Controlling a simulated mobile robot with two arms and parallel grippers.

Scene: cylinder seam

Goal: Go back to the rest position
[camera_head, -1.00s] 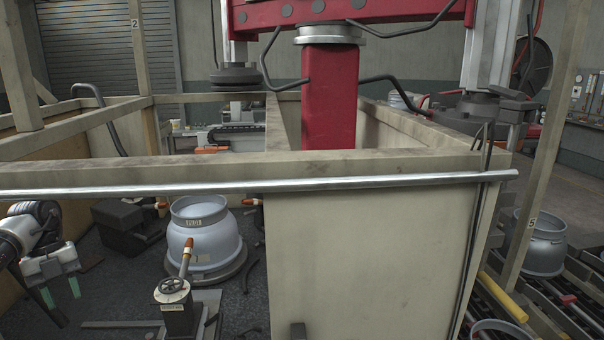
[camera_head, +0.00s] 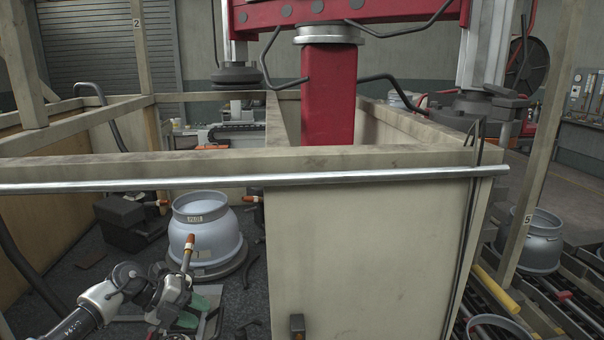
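My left arm comes in from the lower left. Its gripper (camera_head: 197,306) is low in the left bay, in front of the grey-blue cylinder vessel (camera_head: 205,243). Its two green fingertips show apart, with nothing seen between them. The vessel stands upright on a dark round base, with a pale label on its neck. An orange-tipped lever (camera_head: 188,251) rises just beside my wrist; I cannot tell whether they touch. My wrist hides most of the handwheel post below the lever. My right gripper is not in view.
A beige partition (camera_head: 365,260) and a metal rail (camera_head: 330,180) stand between me and the bay's right side. A dark block (camera_head: 127,220) is left of the vessel. Another vessel (camera_head: 541,245) stands by rollers at right. A red column (camera_head: 327,95) rises behind.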

